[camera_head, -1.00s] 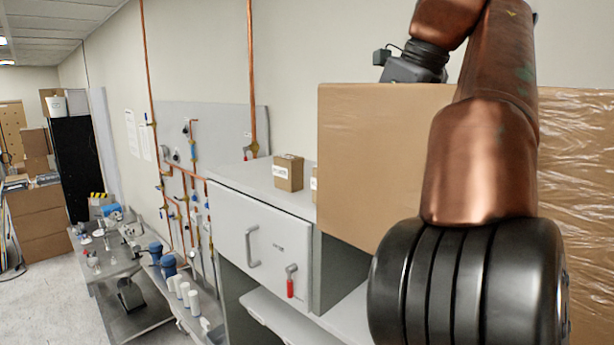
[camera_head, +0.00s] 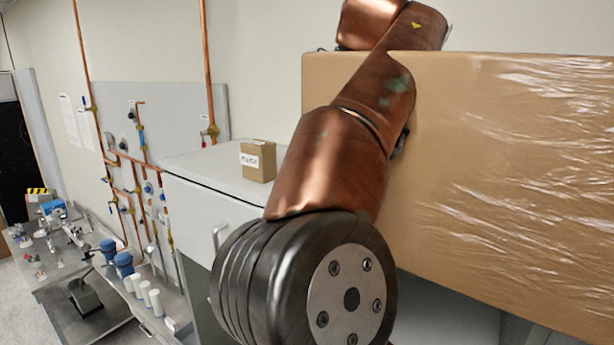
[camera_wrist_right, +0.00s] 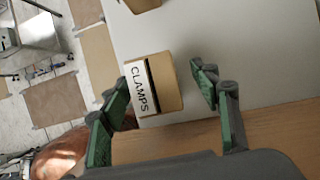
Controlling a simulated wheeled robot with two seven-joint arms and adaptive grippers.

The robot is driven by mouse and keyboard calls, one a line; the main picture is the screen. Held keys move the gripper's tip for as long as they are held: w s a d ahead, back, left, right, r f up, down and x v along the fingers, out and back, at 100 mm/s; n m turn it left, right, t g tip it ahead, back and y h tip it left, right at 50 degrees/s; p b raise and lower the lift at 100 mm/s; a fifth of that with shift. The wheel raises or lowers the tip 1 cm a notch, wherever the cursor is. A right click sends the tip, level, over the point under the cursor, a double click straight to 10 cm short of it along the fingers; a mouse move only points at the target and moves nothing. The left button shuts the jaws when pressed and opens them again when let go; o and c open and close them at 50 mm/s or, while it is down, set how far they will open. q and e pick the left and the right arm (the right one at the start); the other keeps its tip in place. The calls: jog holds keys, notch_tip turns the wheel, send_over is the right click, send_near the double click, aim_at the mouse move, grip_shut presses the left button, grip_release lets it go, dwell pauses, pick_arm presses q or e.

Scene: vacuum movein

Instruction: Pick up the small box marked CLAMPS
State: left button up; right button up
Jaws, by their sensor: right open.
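The small brown box marked CLAMPS (camera_wrist_right: 165,82) shows in the right wrist view, on a pale grey surface, with its white label facing left. My right gripper (camera_wrist_right: 160,80) is open, with one green-padded finger on each side of the box. A gap shows between the box and the right finger; the left finger is close to the label side, and I cannot tell if it touches. In the head view my right arm and a large carton hide this box and the gripper. My left gripper is in neither view.
Another small labelled box (camera_head: 258,162) stands on the grey cabinet top (camera_head: 205,165). A large film-wrapped carton (camera_head: 500,180) fills the right of the head view, behind my arm. Copper pipes (camera_head: 207,75) and a cluttered bench (camera_head: 60,270) are at the left.

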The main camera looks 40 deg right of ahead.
jog(key=shift+a+f, duration=0.2)
jog(key=shift+f, duration=0.7)
jog(key=shift+a+f, duration=0.1)
jog(key=shift+f, duration=0.05)
jog(key=shift+w+f, duration=0.15)
jog(key=c, duration=0.6)
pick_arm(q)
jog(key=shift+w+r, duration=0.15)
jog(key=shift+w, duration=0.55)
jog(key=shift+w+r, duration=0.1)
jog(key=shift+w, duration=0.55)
pick_arm(e)
jog(key=c, duration=0.8)
